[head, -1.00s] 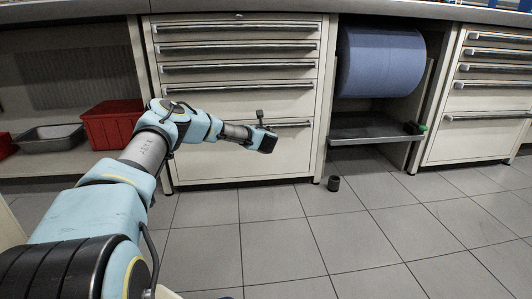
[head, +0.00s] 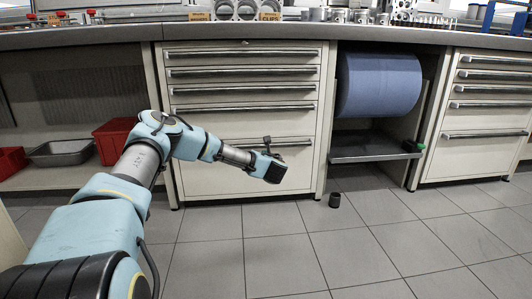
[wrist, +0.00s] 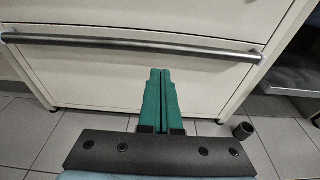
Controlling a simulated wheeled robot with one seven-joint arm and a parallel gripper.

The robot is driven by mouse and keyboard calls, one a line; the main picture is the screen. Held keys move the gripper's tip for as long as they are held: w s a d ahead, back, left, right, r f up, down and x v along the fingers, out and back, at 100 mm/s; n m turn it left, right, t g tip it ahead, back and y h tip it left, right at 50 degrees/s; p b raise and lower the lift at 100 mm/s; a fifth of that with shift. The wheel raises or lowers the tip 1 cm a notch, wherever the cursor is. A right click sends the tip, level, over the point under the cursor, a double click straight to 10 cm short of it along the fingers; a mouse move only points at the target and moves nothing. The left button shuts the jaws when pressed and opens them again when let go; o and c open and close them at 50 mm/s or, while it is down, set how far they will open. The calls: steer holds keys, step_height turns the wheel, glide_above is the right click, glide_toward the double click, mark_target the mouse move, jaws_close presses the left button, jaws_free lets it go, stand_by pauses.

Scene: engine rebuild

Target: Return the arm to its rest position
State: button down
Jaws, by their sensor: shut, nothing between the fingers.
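My gripper (wrist: 162,100) shows in the wrist view with its two green fingers together and nothing between them. It points at the lower front of a cream drawer cabinet (wrist: 100,85), below a long grey handle (wrist: 130,43). In the head view my arm reaches from the lower left, and the gripper end (head: 272,168) is in front of the cabinet's bottom drawer (head: 215,178). The fingertips are too small there to make out. I cannot tell whether they touch the drawer front.
A small dark cup-like part (head: 335,200) stands on the tiled floor (head: 285,260), right of the cabinet. A blue paper roll (head: 380,85) sits above a grey shelf (head: 375,152). Red bins (head: 113,138) and a grey tray (head: 62,152) are at left. The workbench (head: 270,38) runs above.

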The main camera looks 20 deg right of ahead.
steer(key=s+a+r+m+g+h+p, duration=0.1)
steer(key=s+r+m+g+h, duration=0.15)
steer(key=s+m, duration=0.55)
steer(key=s+r+m+g+h+p, duration=0.2)
steer(key=s+r+m+g, duration=0.15)
steer(key=m, duration=0.75)
steer(key=s+a+r+m+g+y+p, duration=0.1)
steer(key=s+a+r+m+g+y, duration=0.3)
steer(key=s+a, duration=0.65)
steer(key=s+a+r+m+g+y+p, duration=0.1)
steer(key=s+a+r+m, duration=0.1)
steer(key=s+a+m, duration=0.85)
steer(key=s+a+r+m+g+y+p, duration=0.1)
steer(key=s+a+r+m+g+y, duration=0.15)
steer(key=s+a, duration=0.8)
steer(key=w+a+r+p, duration=0.1)
steer(key=w+r+p, duration=0.1)
steer(key=r+p, duration=1.6)
steer(key=w+a+r+n+p, duration=0.1)
steer(key=w+a+r+p, duration=0.1)
steer(key=r+p, duration=1.7)
steer(key=shift+r+p, duration=0.3)
steer(key=shift+r, duration=0.45)
steer(key=c, duration=1.6)
jaws_free()
steer(key=shift+w+g, duration=0.1)
steer(key=shift+g, duration=0.15)
